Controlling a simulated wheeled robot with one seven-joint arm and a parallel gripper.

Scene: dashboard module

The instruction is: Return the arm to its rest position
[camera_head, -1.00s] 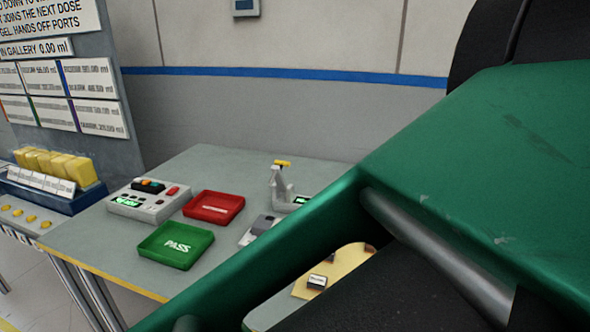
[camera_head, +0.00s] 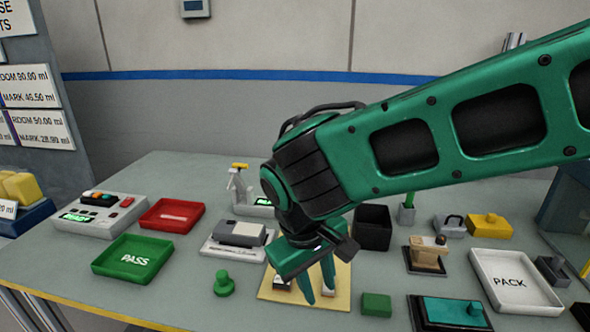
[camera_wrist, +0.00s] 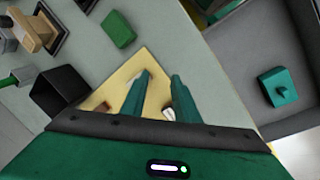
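My green arm reaches in from the right in the head view, bent downward at the wrist. My gripper (camera_head: 318,286) points down over a pale yellow mat (camera_head: 335,302) on the table. Its two green fingers stand apart with nothing visible held between them. The wrist view also shows the gripper (camera_wrist: 160,85) open, with the mat (camera_wrist: 148,62) beyond the fingers. Small items on the mat are partly hidden by the fingers. I cannot tell the exact height of the fingertips above the mat.
A green PASS tray (camera_head: 138,277), red tray (camera_head: 172,229) and button box (camera_head: 97,217) stand left. A black bin (camera_head: 372,233), small stands and a white PACK tray (camera_head: 500,308) are right. A green block (camera_head: 376,305) and green knob (camera_head: 224,287) flank the mat.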

